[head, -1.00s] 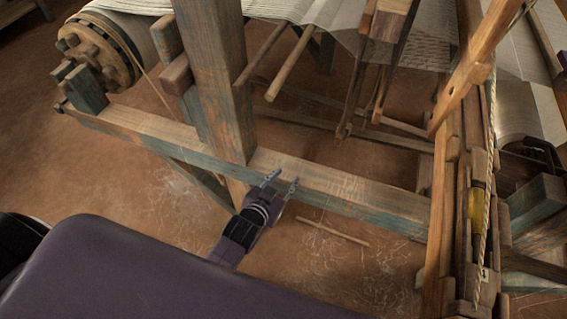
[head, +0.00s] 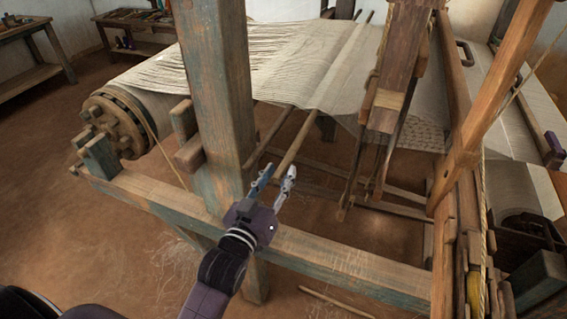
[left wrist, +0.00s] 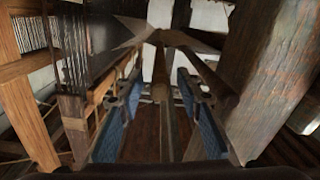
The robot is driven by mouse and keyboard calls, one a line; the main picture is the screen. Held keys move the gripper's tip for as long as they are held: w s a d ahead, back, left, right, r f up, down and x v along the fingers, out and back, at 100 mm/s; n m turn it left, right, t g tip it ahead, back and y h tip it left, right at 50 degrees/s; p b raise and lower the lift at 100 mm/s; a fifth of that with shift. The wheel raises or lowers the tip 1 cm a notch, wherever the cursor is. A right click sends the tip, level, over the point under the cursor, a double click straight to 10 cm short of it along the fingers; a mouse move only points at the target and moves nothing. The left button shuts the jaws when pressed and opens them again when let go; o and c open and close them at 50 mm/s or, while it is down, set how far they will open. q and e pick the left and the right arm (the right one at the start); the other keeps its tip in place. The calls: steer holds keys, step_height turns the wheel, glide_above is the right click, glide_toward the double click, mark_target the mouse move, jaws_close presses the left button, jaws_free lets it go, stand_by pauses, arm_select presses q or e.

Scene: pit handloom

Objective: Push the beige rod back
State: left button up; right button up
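The beige rod (head: 303,134) slants down from beneath the white cloth, its near end close to my left gripper (head: 279,172). That gripper is open, with its fingers reaching over the front beam toward this end. In the left wrist view, the rod (left wrist: 160,80) runs down the middle between the two parted fingers (left wrist: 160,95), with gaps on both sides. I cannot tell whether anything touches it. My right gripper is not in view.
A thick upright post (head: 222,90) stands just left of the gripper; it fills the right of the wrist view (left wrist: 275,75). The front beam (head: 340,262) passes below. A darker rod (head: 268,138) is beside the beige one. Hanging wooden bars (head: 352,165) stand to the right.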

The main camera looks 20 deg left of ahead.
mark_target(283, 167)
arm_select(q)
steer(key=shift+w+p, duration=0.3)
steer(key=shift+w, duration=1.35)
jaws_close()
